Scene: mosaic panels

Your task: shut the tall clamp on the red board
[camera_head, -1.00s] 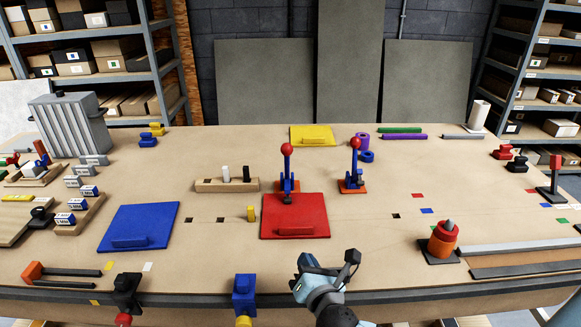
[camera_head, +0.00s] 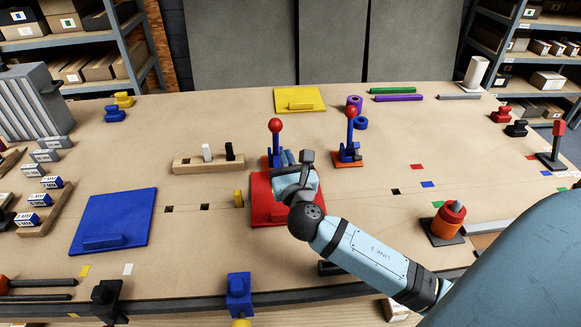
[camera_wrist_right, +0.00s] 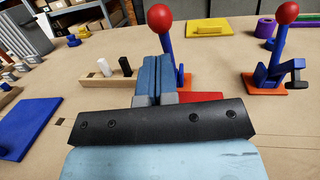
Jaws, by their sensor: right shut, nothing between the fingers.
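The tall clamp (camera_head: 276,141) stands at the back edge of the red board (camera_head: 262,208). Its blue lever is upright, with a red ball (camera_head: 275,125) on top. My right gripper (camera_head: 287,160) is shut and empty, above the rear of the red board and just in front of the clamp. It hides much of the board and the clamp's lower part. In the right wrist view, the shut blue fingers (camera_wrist_right: 157,72) overlap the clamp's lever (camera_wrist_right: 167,43), below the ball (camera_wrist_right: 159,17). I cannot tell whether they touch. My left gripper is not in view.
A similar clamp (camera_head: 350,135) on an orange base stands close to the right. A wooden block (camera_head: 190,166) with a white and a black peg sits left. A blue board (camera_head: 115,220), a yellow board (camera_head: 313,98) and an orange-red object (camera_head: 449,219) lie around.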

